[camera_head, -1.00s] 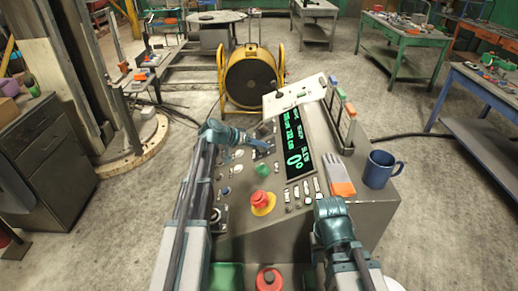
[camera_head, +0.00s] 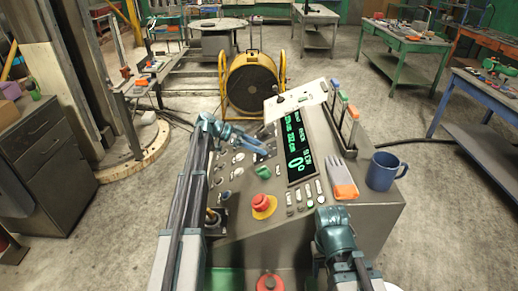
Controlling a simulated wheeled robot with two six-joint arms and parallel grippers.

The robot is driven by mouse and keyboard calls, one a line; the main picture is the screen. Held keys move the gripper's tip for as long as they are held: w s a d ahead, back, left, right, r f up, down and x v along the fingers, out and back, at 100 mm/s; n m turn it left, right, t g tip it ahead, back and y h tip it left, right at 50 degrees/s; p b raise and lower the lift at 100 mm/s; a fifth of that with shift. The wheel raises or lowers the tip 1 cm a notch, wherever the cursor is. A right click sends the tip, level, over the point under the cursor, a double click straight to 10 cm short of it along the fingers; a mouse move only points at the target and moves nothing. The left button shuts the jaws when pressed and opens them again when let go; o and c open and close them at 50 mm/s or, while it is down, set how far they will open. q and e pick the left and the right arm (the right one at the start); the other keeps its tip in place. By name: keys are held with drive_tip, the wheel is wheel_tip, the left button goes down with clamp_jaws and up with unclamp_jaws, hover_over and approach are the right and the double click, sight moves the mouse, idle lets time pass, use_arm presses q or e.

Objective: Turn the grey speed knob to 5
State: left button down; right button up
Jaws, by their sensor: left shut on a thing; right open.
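A grey sloped control console (camera_head: 350,225) stands in front of me with many knobs and buttons. My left gripper (camera_head: 264,148) reaches over its upper left part, low at the panel, and is shut on what seems to be the grey speed knob. The knob is mostly hidden by the fingers, and its setting cannot be read. The dark display (camera_head: 297,150) beside it shows green text, with a large 0 near its lower end. My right gripper (camera_head: 334,222) is over the console's near right part, away from the knob; its fingertips are hard to make out.
A green knob (camera_head: 263,173) and a red button on a yellow base (camera_head: 262,202) lie nearer me. Upright levers (camera_head: 345,107) stand at the far right edge.

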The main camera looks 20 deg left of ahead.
use_arm(q)
drive_tip(key=shift+w+m+g, duration=0.15)
drive_tip(key=shift+m+g, duration=1.05)
drive_tip(key=shift+m, duration=1.2)
drive_tip(key=shift+c, duration=1.9)
unclamp_jaws()
drive_tip(key=p+v, duration=0.7)
drive_tip(key=v, duration=0.6)
drive_tip(key=shift+a+r, duration=0.15)
drive_tip(key=shift+a, duration=0.25)
